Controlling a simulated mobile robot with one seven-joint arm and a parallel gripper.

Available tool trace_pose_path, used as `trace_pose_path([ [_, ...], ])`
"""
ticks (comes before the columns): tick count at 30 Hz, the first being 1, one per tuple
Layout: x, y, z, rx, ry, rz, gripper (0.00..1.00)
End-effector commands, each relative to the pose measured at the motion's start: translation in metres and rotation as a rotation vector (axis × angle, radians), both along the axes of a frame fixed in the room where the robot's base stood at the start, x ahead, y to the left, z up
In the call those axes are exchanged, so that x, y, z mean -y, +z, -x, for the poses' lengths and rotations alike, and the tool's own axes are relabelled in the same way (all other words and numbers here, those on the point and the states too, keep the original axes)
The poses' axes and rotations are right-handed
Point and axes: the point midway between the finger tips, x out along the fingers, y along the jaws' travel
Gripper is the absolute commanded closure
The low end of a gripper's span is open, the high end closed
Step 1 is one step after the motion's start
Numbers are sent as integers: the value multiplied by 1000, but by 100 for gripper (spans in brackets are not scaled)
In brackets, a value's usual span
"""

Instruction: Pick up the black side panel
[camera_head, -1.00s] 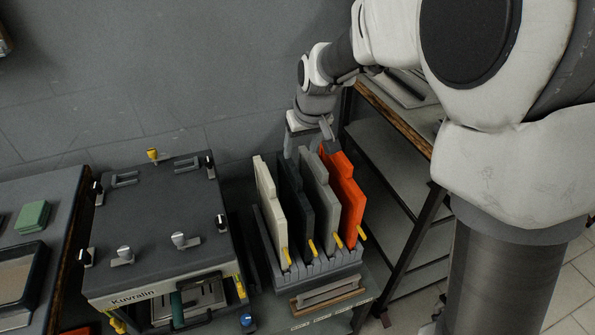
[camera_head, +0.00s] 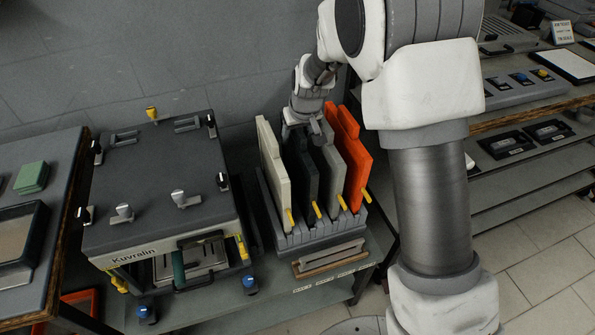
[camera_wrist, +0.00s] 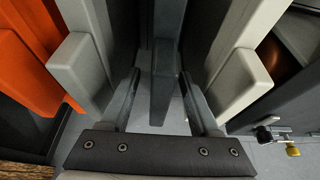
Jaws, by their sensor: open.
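The black side panel (camera_head: 302,167) stands upright in a slotted grey rack (camera_head: 320,232), between a cream panel (camera_head: 271,165) and a grey panel (camera_head: 328,170). My gripper (camera_head: 308,136) is at the upper back end of the black panel in the head view. In the wrist view my gripper (camera_wrist: 159,76) is open, one finger on each side of the dark panel (camera_wrist: 168,60), with gaps visible. The grey panel (camera_wrist: 80,70) is left of it and the cream panel (camera_wrist: 240,85) right. I cannot tell contact.
An orange panel (camera_head: 349,160) stands at the right end of the rack. A boiler labelled Kuvralin (camera_head: 160,185) lies left of the rack. A wall is close behind. Shelving (camera_head: 530,185) stands to the right.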

Motion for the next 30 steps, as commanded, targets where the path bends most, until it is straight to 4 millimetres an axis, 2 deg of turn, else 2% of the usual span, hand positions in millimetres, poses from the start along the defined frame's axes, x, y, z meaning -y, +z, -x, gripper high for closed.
trace_pose_path([
  [3,-2,-15,-5,-2,-1,0,38],
  [12,-3,-17,-7,1,-1,-1,39],
  [22,-3,-17,-6,0,-1,0,99],
  [30,-3,-17,-6,0,-1,0,100],
])
